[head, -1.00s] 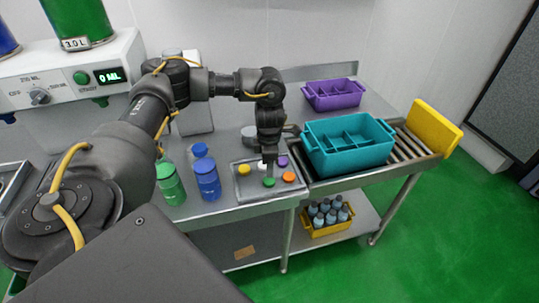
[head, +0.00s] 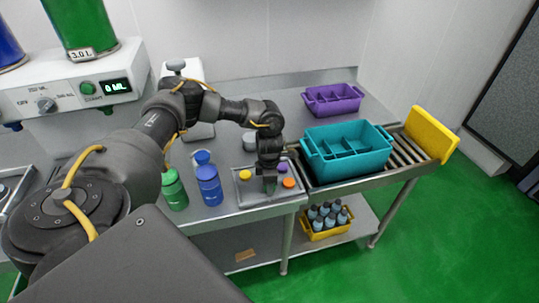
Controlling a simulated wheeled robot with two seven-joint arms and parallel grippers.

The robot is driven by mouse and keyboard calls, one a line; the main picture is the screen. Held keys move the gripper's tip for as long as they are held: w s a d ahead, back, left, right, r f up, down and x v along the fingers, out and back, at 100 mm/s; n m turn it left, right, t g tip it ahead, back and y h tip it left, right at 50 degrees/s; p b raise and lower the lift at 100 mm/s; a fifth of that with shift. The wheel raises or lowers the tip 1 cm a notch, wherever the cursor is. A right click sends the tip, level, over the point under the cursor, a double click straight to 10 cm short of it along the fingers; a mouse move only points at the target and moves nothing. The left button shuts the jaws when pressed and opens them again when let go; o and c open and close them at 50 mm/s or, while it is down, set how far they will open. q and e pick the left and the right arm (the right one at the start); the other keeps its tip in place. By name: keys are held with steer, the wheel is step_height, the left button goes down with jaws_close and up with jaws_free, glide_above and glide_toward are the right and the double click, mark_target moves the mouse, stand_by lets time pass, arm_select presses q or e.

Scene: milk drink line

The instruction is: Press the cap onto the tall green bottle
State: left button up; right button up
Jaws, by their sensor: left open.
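The green bottle (head: 174,191) stands upright on the steel table, left of the blue bottles. A shallow grey tray (head: 247,202) to its right holds loose caps. A yellow cap (head: 245,174), an orange cap (head: 289,183) and a purple cap (head: 282,167) lie around the gripper. My right gripper is out of view.
A blue bottle (head: 209,187) stands close beside the green one, with another blue bottle (head: 201,157) behind. A teal crate (head: 349,166) sits on rollers right of the tray. A purple crate (head: 332,99) is farther back. A dispenser (head: 75,92) stands at left.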

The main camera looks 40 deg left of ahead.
arm_select(q)
steer(key=shift+c, duration=0.3)
steer(key=c, duration=0.5)
steer(key=shift+c, duration=0.2)
steer(key=shift+r, duration=0.1)
steer(key=shift+r, duration=0.25)
step_height(320, 180, up, 2)
steer(key=shift+w+b, duration=0.1)
steer(key=shift+b, duration=0.35)
steer(key=s+d+r+b, duration=0.3)
steer(key=s+d+r, duration=0.4)
steer(key=d+r, duration=0.3)
steer(key=shift+d+r, duration=0.15)
steer(key=shift+d, duration=1)
steer(key=shift+s, duration=0.1)
